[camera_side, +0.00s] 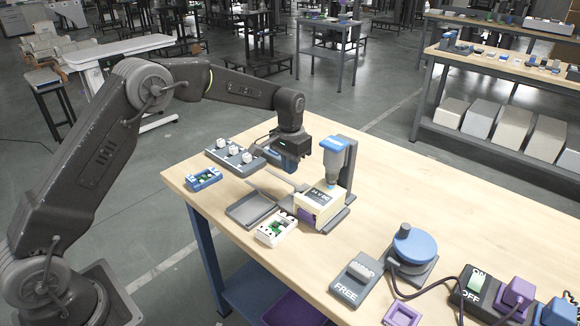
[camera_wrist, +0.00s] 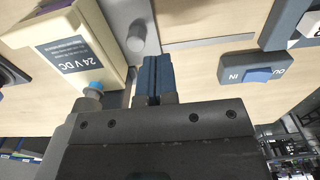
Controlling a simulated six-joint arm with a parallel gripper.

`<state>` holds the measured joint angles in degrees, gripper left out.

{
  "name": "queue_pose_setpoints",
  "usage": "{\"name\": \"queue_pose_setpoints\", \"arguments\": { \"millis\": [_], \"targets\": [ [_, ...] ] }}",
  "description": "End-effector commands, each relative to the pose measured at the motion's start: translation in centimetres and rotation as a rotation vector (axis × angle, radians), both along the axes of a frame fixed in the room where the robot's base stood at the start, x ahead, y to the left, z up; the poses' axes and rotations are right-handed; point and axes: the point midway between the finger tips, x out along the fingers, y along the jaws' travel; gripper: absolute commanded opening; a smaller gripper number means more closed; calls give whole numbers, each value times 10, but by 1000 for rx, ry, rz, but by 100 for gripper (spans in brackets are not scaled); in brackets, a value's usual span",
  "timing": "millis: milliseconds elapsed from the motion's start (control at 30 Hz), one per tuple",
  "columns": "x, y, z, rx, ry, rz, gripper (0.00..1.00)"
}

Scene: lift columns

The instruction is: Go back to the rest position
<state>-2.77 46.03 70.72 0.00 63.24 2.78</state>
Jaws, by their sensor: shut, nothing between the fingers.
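My gripper (camera_side: 281,163) hangs over the far left part of the wooden table, beside the cream box. In the wrist view, my gripper's two blue fingers (camera_wrist: 153,77) lie together with nothing between them. The cream box (camera_side: 320,205) stands at the foot of the blue-headed column (camera_side: 338,150). In the wrist view, the cream box (camera_wrist: 72,58) reads "24 V DC" and sits left of the fingers. A grey rounded post (camera_wrist: 137,36) is just beyond the fingertips. The rest position is not marked in either view.
A block with white knobs (camera_side: 234,155), a blue-framed part (camera_side: 203,180), a grey tray (camera_side: 244,213) and a white-framed part (camera_side: 276,230) lie around my gripper. A blue round device (camera_side: 414,243) and a FREE pad (camera_side: 355,282) are at the front right.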

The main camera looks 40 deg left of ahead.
Motion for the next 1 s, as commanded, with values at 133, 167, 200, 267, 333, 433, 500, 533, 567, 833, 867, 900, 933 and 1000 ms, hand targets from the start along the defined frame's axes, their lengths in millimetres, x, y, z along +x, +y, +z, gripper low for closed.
{"name": "queue_pose_setpoints", "arguments": {
  "millis": [133,167,200,267,333,433,500,533,567,833,867,900,933,1000],
  "targets": [
    [-4,-1,11,1,-13,0,0],
    [-7,-1,18,1,-21,0,0],
    [-12,-2,29,1,-33,0,0],
    [-23,-4,49,2,-55,-1,0],
    [-41,-6,75,3,-87,-1,0],
    [-72,-10,110,5,-134,-1,0],
    [-95,-12,130,5,-166,-1,0],
    [-106,-13,138,6,-181,-1,0],
    [-116,-14,146,6,-196,-1,0],
    [-219,-21,185,6,-324,0,0],
    [-231,-22,186,5,-338,0,0],
    [-246,-22,187,5,-358,0,0],
    [-257,-23,187,5,-371,0,0],
    [-282,-24,185,4,-404,-1,0]
  ]
}}
